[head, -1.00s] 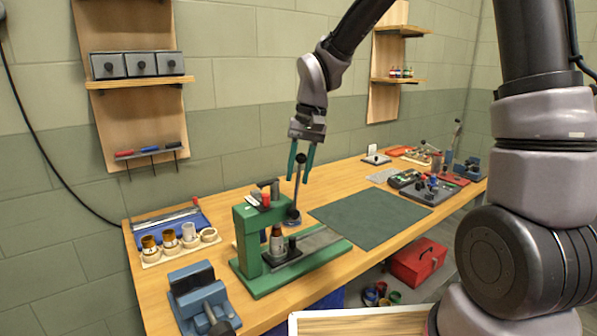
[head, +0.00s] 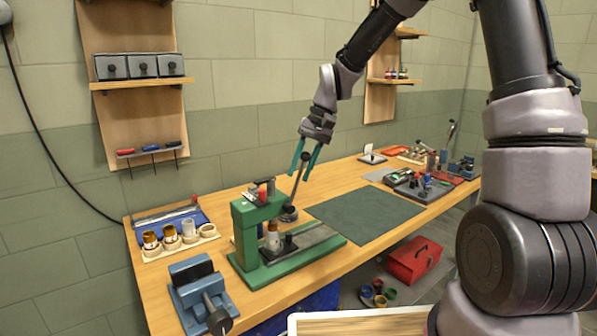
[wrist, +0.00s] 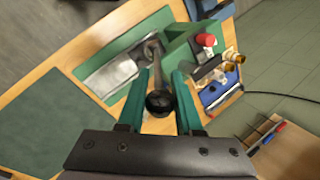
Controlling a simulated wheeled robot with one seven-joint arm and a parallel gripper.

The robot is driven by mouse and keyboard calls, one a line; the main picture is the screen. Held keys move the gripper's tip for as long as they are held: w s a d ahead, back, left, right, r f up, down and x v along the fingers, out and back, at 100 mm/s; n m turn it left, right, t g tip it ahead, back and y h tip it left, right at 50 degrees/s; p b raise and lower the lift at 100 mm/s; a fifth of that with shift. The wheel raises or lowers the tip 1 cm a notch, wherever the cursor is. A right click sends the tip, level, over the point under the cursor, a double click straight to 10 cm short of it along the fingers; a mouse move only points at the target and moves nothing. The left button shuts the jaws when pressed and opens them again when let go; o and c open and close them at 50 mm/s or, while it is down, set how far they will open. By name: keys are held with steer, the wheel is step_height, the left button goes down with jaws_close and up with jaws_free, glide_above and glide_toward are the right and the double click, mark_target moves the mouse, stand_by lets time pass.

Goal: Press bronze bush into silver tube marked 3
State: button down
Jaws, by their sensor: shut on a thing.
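The green arbor press (head: 247,240) stands at the bench's near left. Its lever (head: 295,190) rises from a round hub on the right and tilts slightly right. My gripper (head: 301,172) is shut on the lever near its top; in the wrist view the black knob (wrist: 160,103) sits between the teal fingers. A small silver and bronze stack (head: 273,238) stands upright under the press head. I cannot tell tube from bush there, or read any mark. A wooden holder (head: 182,249) left of the press carries several tubes, some with bronze-coloured tops.
A blue-grey vise (head: 198,290) sits at the front left, close to the press. A dark green mat (head: 365,215) right of the press is bare. Shelves (head: 137,86) hang on the wall behind. A red toolbox (head: 415,262) lies below the bench.

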steer(key=w+d+f+g+y, duration=0.3)
steer(key=d+f+g+y, duration=0.2)
steer(key=f+y, duration=0.4)
steer(key=shift+w+d+f+m+g, duration=0.3)
steer(key=shift+w+d+m+g, duration=0.1)
steer(key=shift+g, duration=0.1)
stand_by(0.5)
steer(key=c, duration=0.6)
jaws_free()
steer(key=shift+y, duration=0.3)
steer(key=v, duration=1)
steer(key=shift+w+d+r, duration=0.1)
steer(key=shift+w+d, duration=0.05)
steer(key=shift+d, duration=0.15)
